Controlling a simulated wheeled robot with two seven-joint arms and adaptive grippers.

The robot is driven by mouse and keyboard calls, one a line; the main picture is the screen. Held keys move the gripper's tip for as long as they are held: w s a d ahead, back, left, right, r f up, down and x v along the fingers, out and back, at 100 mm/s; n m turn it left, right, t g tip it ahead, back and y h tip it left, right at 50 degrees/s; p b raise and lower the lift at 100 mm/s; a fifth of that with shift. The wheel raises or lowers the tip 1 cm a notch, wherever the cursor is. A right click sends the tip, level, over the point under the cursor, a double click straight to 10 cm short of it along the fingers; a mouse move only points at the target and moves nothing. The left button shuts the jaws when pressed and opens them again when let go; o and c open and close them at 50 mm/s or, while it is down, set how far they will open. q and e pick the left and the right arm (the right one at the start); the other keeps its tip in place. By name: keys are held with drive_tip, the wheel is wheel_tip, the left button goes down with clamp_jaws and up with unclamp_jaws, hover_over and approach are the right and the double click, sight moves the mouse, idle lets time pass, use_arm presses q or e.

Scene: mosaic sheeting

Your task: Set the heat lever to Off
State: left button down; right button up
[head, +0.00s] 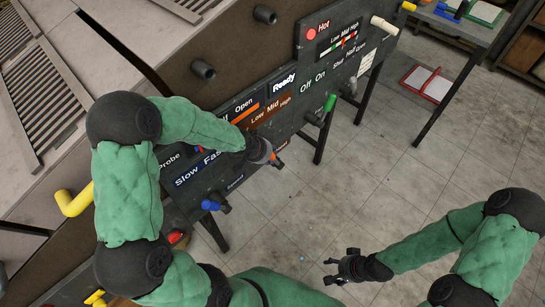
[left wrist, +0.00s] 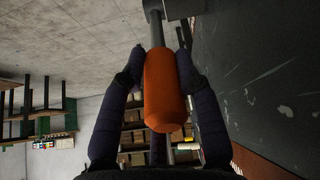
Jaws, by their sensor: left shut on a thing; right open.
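The upright dark control panel (head: 300,108) stands across the middle of the head view. A brown strip on it reads Low, Mid, High; its left part is hidden behind my left arm. My left gripper (head: 268,153) is at the panel just below this strip. In the left wrist view an orange lever handle (left wrist: 164,95) on a grey stem lies between its two fingers, which are shut on it. The handle's setting cannot be read. My right gripper (head: 345,268) is open and empty, low over the floor, well away from the panel.
Other controls stick out of the panel: a green handle (head: 329,103), a blue handle (head: 211,205) and a white handle (head: 384,25). A yellow handle (head: 72,203) is at the left. A red Hot lamp (head: 311,33) sits above a gauge. The tiled floor (head: 390,160) to the right is mostly clear.

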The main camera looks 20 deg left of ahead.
use_arm(q)
drive_tip(key=shift+s+a+t+b, duration=0.3)
drive_tip(key=shift+a+t, duration=0.25)
drive_tip(key=shift+t, duration=0.25)
drive_tip(key=c, duration=1.1)
unclamp_jaws()
drive_tip(key=shift+c, duration=0.2)
drive_tip(key=shift+o, duration=1)
drive_tip(key=shift+s+f, duration=0.15)
drive_tip(key=shift+s, duration=0.05)
drive_tip(key=v, duration=1.2)
drive_tip(key=shift+a, duration=0.2)
